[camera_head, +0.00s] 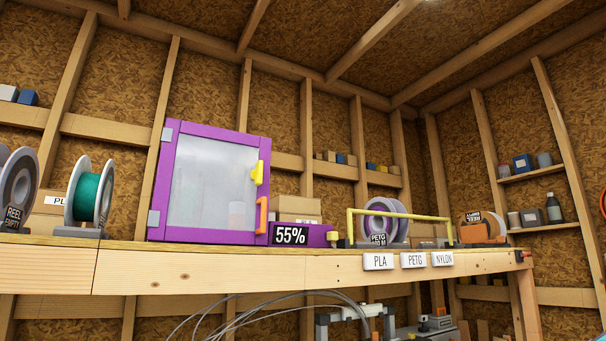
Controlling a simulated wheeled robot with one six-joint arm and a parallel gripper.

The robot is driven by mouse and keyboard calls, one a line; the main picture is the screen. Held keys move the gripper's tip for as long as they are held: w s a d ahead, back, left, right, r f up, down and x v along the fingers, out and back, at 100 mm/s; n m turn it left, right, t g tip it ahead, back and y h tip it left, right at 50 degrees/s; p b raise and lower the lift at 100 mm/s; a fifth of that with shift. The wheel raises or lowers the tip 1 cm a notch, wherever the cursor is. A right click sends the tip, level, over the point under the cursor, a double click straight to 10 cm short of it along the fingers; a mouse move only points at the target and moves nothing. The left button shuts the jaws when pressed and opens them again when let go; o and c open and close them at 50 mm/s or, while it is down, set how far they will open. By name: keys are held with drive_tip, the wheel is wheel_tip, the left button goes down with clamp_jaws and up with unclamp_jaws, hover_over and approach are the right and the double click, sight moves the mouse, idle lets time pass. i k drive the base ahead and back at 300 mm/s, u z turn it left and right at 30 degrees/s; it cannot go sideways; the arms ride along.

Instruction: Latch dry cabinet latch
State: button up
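The dry cabinet (213,127) has a purple frame and stands on the wooden shelf, left of the picture's middle. Its translucent door (205,180) has grey hinges on the left and looks closed or nearly so; I cannot tell if it is fully flush. A yellow piece (258,173) sits on the door's right edge, and an orange upright handle (262,215) is just below it. I cannot tell which of the two is the latch, or whether it is engaged. My gripper is not in view.
A purple box with a 55% display (291,236) adjoins the cabinet's lower right. A green spool (87,197) stands to the left. A yellow rail (400,214) crosses before a PETG spool (381,220) on the right. The shelf front (190,272) is clear below the cabinet.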

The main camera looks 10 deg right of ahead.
sight(225, 167)
drive_tip(key=z, duration=0.25)
drive_tip(key=i, duration=1)
drive_tip(key=u, duration=0.3)
